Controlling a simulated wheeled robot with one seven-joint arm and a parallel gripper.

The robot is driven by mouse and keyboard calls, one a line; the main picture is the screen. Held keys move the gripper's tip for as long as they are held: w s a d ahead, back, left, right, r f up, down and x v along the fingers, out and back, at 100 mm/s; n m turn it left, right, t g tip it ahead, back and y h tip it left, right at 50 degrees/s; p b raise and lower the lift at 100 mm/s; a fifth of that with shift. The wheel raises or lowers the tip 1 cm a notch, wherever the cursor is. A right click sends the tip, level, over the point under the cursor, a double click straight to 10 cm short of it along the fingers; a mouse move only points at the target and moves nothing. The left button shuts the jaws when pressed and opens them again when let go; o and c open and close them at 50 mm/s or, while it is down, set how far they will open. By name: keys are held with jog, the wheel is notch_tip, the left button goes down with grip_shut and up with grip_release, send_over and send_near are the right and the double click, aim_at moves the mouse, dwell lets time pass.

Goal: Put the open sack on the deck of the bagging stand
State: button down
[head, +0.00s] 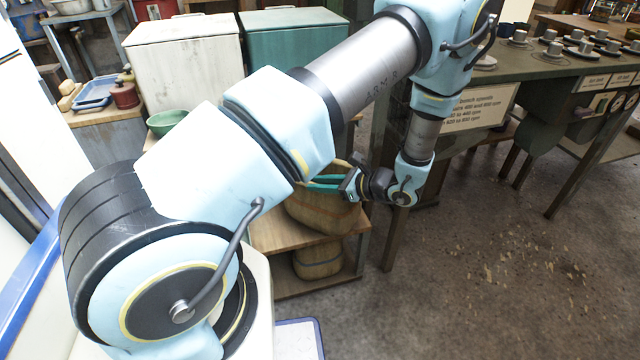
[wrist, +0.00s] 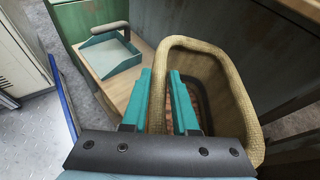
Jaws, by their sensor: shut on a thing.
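The open sack (head: 325,213) is tan and woven, with a thick rolled rim. A wooden deck (head: 268,236) lies beside and below the sack. I cannot tell whether the sack touches it, or whether this is the bagging stand.
A second woven sack or basket (head: 318,262) sits on the lower shelf. A teal scoop-like tray (wrist: 108,53) lies on a wooden surface left of the sack. A green bowl (head: 166,122) stands at left. A workbench (head: 545,62) stands at right; the floor before it is open.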

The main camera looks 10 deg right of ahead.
jog(key=c, duration=1.2)
grip_release()
jog(key=shift+f, duration=0.1)
jog(key=o, duration=0.5)
jog(key=v, duration=1.2)
jog(key=s+a+r+n+g+h, duration=0.1)
jog(key=a+r+n+g+h, duration=0.1)
jog(key=a+r+n, duration=0.3)
jog(key=s+a+r+n+g+h, duration=0.1)
jog(key=a+r+n+h, duration=0.4)
jog(key=a+n, duration=0.5)
jog(key=a+r+n+g+h, duration=0.3)
jog(key=a+r+n, duration=0.3)
jog(key=a+n, duration=0.2)
jog(key=shift+s+a+r+g+h, duration=0.1)
jog(key=shift+s+a+g+h, duration=0.15)
jog(key=shift+a, duration=0.35)
jog(key=shift+s+a+r+g+h, duration=0.15)
jog(key=shift+a+g, duration=0.1)
jog(key=shift+a, duration=0.4)
